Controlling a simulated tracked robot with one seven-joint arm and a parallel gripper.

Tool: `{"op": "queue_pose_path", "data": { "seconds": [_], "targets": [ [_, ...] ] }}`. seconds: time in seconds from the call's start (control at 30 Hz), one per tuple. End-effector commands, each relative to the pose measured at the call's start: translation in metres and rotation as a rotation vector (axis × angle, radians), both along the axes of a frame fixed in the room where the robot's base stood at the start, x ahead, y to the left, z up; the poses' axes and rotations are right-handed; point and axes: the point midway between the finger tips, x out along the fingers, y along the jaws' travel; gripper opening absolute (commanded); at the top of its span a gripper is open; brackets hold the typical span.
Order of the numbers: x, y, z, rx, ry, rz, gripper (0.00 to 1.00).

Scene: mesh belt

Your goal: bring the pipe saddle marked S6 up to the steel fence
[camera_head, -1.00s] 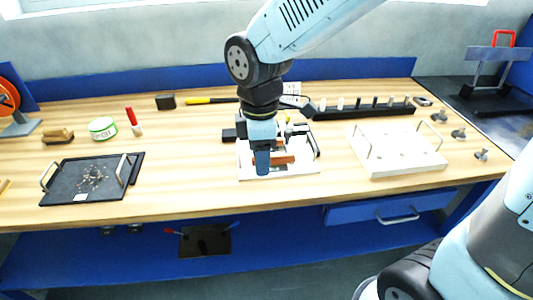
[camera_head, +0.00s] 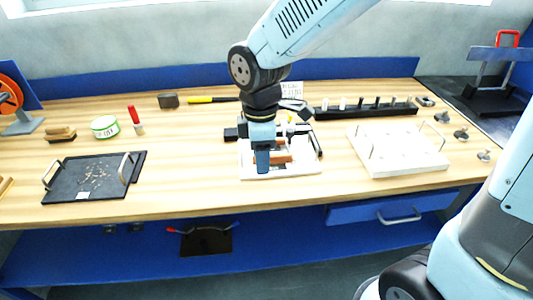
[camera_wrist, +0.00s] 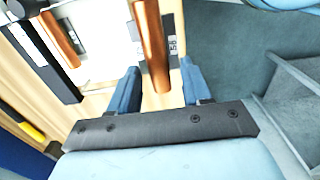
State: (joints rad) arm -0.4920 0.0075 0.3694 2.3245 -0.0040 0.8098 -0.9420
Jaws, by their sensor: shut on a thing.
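My gripper (camera_wrist: 160,72) is low over the front of the white board (camera_head: 300,171) in the head view. A second copper piece (camera_wrist: 60,38) lies to the left, beside a long dark bar (camera_wrist: 40,58). I cannot tell which part is the steel fence.
A black tray (camera_head: 65,190) with handles stands at the left, with a green-white tin (camera_head: 104,127) behind it. A white block with wire handles (camera_head: 400,158) stands right of the board. A dark rack of pegs (camera_head: 365,110) lies behind. Bare wood separates the tray and board.

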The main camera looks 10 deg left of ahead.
Motion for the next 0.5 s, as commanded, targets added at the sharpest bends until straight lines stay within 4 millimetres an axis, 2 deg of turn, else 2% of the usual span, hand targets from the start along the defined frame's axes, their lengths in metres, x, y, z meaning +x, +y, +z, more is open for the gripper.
{"op": "queue_pose_path", "data": {
  "seconds": [0.5],
  "targets": [
    [0.012,0.003,-0.011,0.000,0.000,-0.001,0.05]
  ]
}}
